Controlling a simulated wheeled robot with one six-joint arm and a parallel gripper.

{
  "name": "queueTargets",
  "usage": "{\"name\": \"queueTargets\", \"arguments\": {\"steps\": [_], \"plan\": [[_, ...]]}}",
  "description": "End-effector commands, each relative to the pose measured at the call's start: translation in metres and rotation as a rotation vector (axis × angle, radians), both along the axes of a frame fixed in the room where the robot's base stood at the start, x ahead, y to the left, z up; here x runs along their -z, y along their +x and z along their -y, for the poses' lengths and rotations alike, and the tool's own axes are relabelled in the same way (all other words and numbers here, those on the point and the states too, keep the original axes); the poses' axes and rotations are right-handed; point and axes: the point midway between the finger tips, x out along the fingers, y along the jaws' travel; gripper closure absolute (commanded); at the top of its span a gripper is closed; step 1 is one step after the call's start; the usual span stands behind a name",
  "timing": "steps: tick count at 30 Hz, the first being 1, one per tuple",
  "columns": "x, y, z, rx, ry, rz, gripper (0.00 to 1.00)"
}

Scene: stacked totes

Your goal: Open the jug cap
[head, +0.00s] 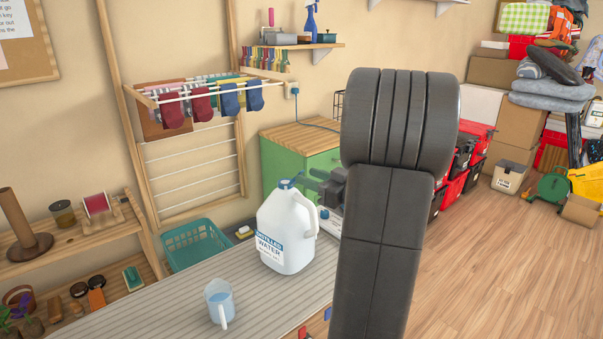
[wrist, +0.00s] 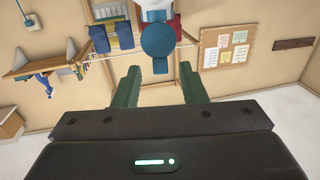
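A white jug labelled distilled water (head: 287,232) stands upright on the grey ribbed counter (head: 180,312). Its blue cap (head: 286,184) sits on top of the neck. In the wrist view the cap (wrist: 158,40) shows as a blue disc, with part of the white jug (wrist: 155,5) above it. My gripper (head: 304,181) is at cap height, just right of the cap in the head view. Its two green fingers (wrist: 159,70) are spread apart. The cap appears just past the fingertips and centred between them, not gripped. My arm hides part of the counter's right side.
A clear measuring cup (head: 219,302) stands on the counter in front of the jug. A teal basket (head: 195,244) and a drying rack with socks (head: 200,105) are behind. A green cabinet (head: 290,150) stands at the back right. The counter's left part is clear.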

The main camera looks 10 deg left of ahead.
Motion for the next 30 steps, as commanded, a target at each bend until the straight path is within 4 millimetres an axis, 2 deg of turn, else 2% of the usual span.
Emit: {"name": "queueTargets", "arguments": {"steps": [3, 7, 20, 24, 26, 30], "plan": [[0.000, 0.008, -0.016, -0.004, 0.000, 0.000, 0.62], [0.000, 0.014, -0.027, -0.003, 0.000, -0.001, 0.62], [0.000, 0.018, -0.034, 0.000, 0.000, 0.000, 0.62], [0.000, 0.018, -0.033, 0.000, 0.000, 0.000, 0.89], [0.000, 0.018, -0.033, 0.000, 0.000, -0.001, 1.00], [0.001, 0.017, -0.033, 0.000, -0.002, -0.003, 1.00]]}}
